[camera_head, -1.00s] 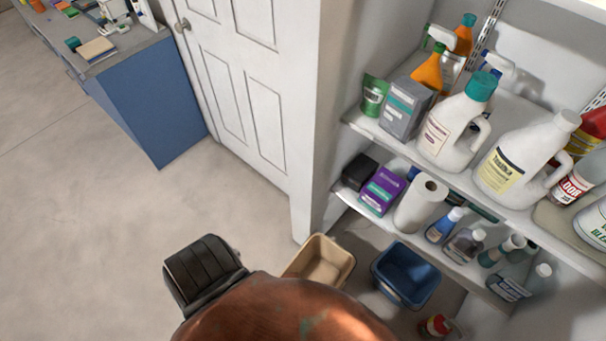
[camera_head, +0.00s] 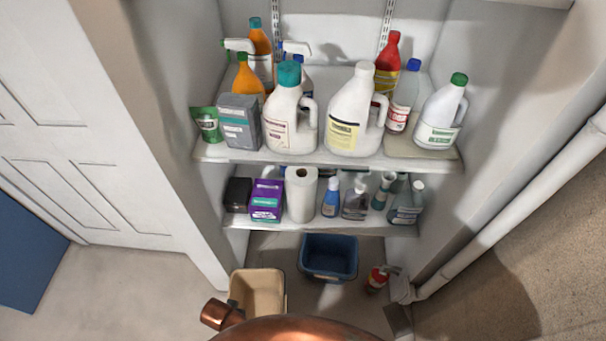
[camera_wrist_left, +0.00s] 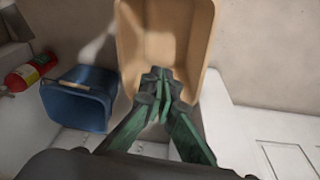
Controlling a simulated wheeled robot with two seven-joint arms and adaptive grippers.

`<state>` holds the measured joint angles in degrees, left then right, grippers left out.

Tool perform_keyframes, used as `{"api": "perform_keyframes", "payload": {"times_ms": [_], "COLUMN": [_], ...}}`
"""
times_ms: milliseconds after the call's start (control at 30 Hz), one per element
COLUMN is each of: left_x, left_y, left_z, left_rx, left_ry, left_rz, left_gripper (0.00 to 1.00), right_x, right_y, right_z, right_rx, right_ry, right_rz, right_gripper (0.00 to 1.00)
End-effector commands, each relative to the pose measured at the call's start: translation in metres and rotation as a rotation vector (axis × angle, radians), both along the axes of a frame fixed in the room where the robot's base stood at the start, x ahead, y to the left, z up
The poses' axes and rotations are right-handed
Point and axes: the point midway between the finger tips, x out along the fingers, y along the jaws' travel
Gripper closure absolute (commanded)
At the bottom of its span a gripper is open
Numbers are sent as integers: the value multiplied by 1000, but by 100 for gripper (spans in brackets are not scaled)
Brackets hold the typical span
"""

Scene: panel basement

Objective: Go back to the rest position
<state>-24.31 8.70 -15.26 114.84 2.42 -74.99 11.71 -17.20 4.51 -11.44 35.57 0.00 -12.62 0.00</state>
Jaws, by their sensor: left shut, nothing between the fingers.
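My left gripper (camera_wrist_left: 160,82) shows in the left wrist view with its green fingers together and nothing between them. In that view its tips overlap the tan bin (camera_wrist_left: 190,50), whose inside looks empty. I cannot tell how far the tips are from the bin. The head view shows the same tan bin (camera_head: 258,287) on the floor below the shelves, partly covered by my copper-coloured parts.
The upper shelf (camera_head: 320,160) and lower shelf (camera_head: 330,229) hold several bottles and boxes. A white pipe (camera_head: 520,210) runs at right. Open floor (camera_head: 120,285) lies at left.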

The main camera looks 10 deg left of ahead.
Motion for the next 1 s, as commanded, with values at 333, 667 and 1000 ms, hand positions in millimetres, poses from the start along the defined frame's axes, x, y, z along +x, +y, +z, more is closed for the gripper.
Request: {"api": "perform_keyframes", "payload": {"times_ms": [333,667,1000], "left_x": [-18,-37,-30], "left_y": [43,68,67], "left_z": [98,153,104], "left_rx": [68,120,114], "left_ry": [-52,-73,-53], "left_rz": [-19,-28,-39], "left_gripper": [100,100,100], "right_x": [0,-1,0], "right_y": [0,0,-1], "right_z": [0,0,3], "right_rx": [0,0,-1], "right_ry": [0,1,-1], "right_rz": [0,1,1], "right_gripper": [60,60,60]}}
